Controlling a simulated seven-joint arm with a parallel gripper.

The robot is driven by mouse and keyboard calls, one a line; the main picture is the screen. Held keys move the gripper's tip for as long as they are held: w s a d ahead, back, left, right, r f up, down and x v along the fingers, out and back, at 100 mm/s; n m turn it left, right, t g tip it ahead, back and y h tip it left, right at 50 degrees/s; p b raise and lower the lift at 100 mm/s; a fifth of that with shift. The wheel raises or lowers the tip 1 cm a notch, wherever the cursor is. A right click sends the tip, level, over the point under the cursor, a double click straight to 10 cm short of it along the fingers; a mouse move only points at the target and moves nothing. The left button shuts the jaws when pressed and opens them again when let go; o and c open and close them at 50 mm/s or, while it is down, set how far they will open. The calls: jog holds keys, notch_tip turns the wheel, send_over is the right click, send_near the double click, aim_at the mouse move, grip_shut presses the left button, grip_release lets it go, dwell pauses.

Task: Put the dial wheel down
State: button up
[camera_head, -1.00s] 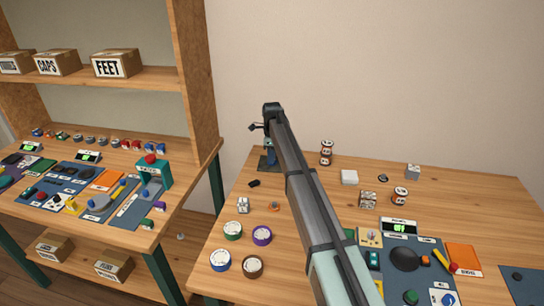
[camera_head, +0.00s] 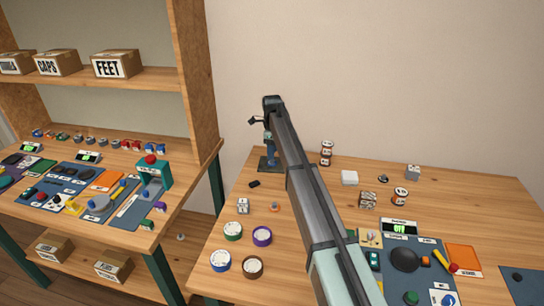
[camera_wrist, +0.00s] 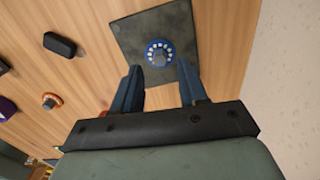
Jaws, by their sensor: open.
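The dial wheel (camera_wrist: 160,53) is a blue ring with white marks and a grey centre. It lies flat on a dark square plate (camera_wrist: 125,32) in the wrist view. The plate also shows in the head view (camera_head: 263,165) at the back left of the table, where I cannot make out the wheel. My gripper (camera_wrist: 158,78) has its two dark blue fingers spread apart, with nothing between them. In the wrist view the wheel appears just beyond the gap between the fingertips. In the head view my gripper (camera_head: 270,150) is above the plate, partly hidden by my arm.
A small black block (camera_head: 254,184) and an orange-ringed piece (camera_head: 274,206) are near the plate. Several round coloured pieces, including a purple one (camera_head: 262,236), stand at the front left.

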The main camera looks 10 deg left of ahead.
notch_tip(320, 180, up, 9)
dwell(0.4)
